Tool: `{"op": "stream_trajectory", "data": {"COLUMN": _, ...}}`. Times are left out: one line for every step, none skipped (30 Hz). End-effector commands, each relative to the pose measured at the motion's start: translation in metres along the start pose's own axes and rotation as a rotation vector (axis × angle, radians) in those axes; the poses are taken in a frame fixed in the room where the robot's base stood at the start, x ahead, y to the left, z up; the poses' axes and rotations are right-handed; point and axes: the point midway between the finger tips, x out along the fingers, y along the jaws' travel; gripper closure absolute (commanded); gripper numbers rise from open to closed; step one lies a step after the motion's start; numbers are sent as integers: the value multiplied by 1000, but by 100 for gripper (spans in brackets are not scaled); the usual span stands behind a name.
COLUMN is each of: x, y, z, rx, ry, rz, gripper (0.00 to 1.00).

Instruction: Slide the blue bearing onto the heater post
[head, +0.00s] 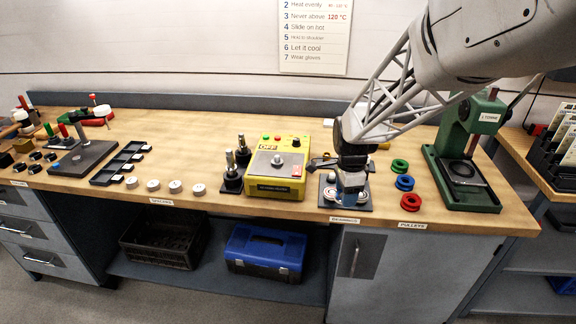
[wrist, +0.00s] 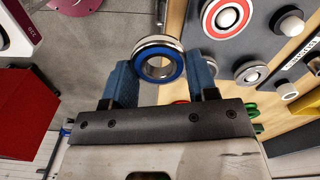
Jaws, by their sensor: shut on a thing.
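My gripper (head: 350,188) is low over the bearings mat, right of the yellow heater. In the wrist view, the blue bearing (wrist: 178,63), a silver ring with a blue inner face, sits between the two blue fingers of my gripper (wrist: 160,78), which are shut on it. Its hole is open and empty. In the head view I cannot make out the bearing at the fingers. The yellow heater (head: 256,194) reads OFF. A short metal post (head: 277,159), seemingly the heater post, stands bare on its grey top plate.
The dark bearings mat (head: 366,207) holds other bearings, including a red-faced one (wrist: 208,20). Two dark stands with metal posts (head: 231,178) are left of the heater. Red and blue pulleys (head: 404,183) and a green press (head: 470,198) are at right. A dark tool lies between heater and gripper.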

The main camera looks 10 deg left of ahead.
Motion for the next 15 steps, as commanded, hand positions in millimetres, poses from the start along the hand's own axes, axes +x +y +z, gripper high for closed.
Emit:
{"op": "stream_trajectory", "data": {"x": -1, "y": -1, "z": 1, "rx": 0, "ry": 0, "rz": 0, "gripper": 73}}
{"op": "stream_trajectory", "data": {"x": -1, "y": -2, "z": 1, "rx": -1, "ry": 0, "rz": 0, "gripper": 73}}
{"op": "stream_trajectory", "data": {"x": -2, "y": -4, "z": 2, "rx": -1, "ry": 0, "rz": -1, "gripper": 73}}
{"op": "stream_trajectory", "data": {"x": -3, "y": -6, "z": 4, "rx": -1, "ry": 0, "rz": -1, "gripper": 73}}
{"op": "stream_trajectory", "data": {"x": -4, "y": -8, "z": 5, "rx": -2, "ry": 0, "rz": -1, "gripper": 73}}
{"op": "stream_trajectory", "data": {"x": -6, "y": -12, "z": 8, "rx": -2, "ry": 0, "rz": -1, "gripper": 73}}
{"op": "stream_trajectory", "data": {"x": -8, "y": -15, "z": 10, "rx": -2, "ry": 0, "rz": -1, "gripper": 73}}
{"op": "stream_trajectory", "data": {"x": -9, "y": -19, "z": 13, "rx": -2, "ry": 0, "rz": -2, "gripper": 73}}
{"op": "stream_trajectory", "data": {"x": -12, "y": -25, "z": 17, "rx": -2, "ry": 0, "rz": -2, "gripper": 73}}
{"op": "stream_trajectory", "data": {"x": -15, "y": -30, "z": 20, "rx": -2, "ry": 0, "rz": -2, "gripper": 73}}
{"op": "stream_trajectory", "data": {"x": -17, "y": -35, "z": 24, "rx": -3, "ry": 0, "rz": -1, "gripper": 73}}
{"op": "stream_trajectory", "data": {"x": -21, "y": -43, "z": 30, "rx": -4, "ry": 0, "rz": -1, "gripper": 73}}
{"op": "stream_trajectory", "data": {"x": -24, "y": -49, "z": 35, "rx": -3, "ry": 0, "rz": -2, "gripper": 73}}
{"op": "stream_trajectory", "data": {"x": -28, "y": -55, "z": 40, "rx": -4, "ry": 0, "rz": -2, "gripper": 73}}
{"op": "stream_trajectory", "data": {"x": -32, "y": -64, "z": 47, "rx": -4, "ry": 0, "rz": -2, "gripper": 73}}
